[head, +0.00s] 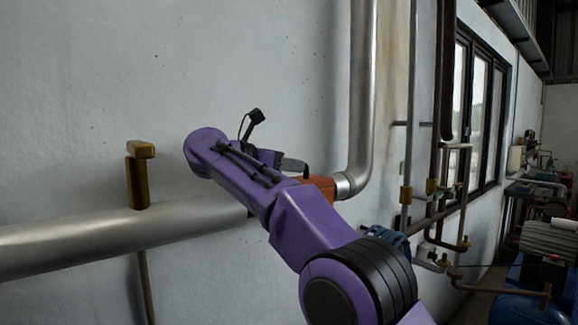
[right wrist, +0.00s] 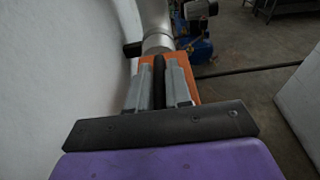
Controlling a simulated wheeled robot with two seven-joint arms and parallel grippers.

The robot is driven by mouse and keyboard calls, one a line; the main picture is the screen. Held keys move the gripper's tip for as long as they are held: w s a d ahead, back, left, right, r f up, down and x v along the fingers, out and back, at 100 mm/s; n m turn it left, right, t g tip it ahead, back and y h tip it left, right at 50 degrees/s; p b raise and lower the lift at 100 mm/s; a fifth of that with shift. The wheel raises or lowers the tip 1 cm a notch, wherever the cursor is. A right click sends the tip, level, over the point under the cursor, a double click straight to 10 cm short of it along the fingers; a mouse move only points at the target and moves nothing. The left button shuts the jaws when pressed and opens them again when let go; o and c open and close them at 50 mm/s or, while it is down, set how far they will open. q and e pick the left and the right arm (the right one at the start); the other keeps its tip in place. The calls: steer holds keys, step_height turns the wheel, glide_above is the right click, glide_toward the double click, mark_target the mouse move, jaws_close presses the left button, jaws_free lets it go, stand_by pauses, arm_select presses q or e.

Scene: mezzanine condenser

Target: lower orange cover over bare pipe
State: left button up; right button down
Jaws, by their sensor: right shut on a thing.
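The orange cover (head: 322,185) shows partly in the head view, just left of the elbow of the silver pipe (head: 362,90). My right arm hides most of it. In the right wrist view the orange cover (right wrist: 178,62) lies beneath and around my right gripper (right wrist: 164,80), whose grey fingers are shut on a narrow black part above the cover, likely its handle. In the head view my right gripper (head: 292,165) is at the cover. I cannot tell whether the cover touches the pipe; no bare pipe is clearly visible. My left gripper is out of view.
A thick silver pipe (head: 110,236) runs along the wall from the left. A brass-coloured fitting (head: 138,175) stands up from it. Thinner pipes and valves (head: 432,187) crowd the wall to the right, near a window (head: 478,110). The wall above is clear.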

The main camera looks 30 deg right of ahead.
steer(key=c, duration=1)
jaws_free()
steer(key=shift+o, duration=0.2)
steer(key=shift+r, duration=0.3)
step_height(320, 180, up, 3)
steer(key=shift+r+p, duration=0.2)
steer(key=shift+p, duration=0.8)
steer(key=s+a+r+b, duration=0.2)
steer(key=s+a+r, duration=0.5)
steer(key=s, duration=0.5)
step_height(320, 180, up, 2)
steer(key=shift+a+r+b, duration=0.1)
steer(key=shift+a+b, duration=0.05)
steer(key=shift+b, duration=0.25)
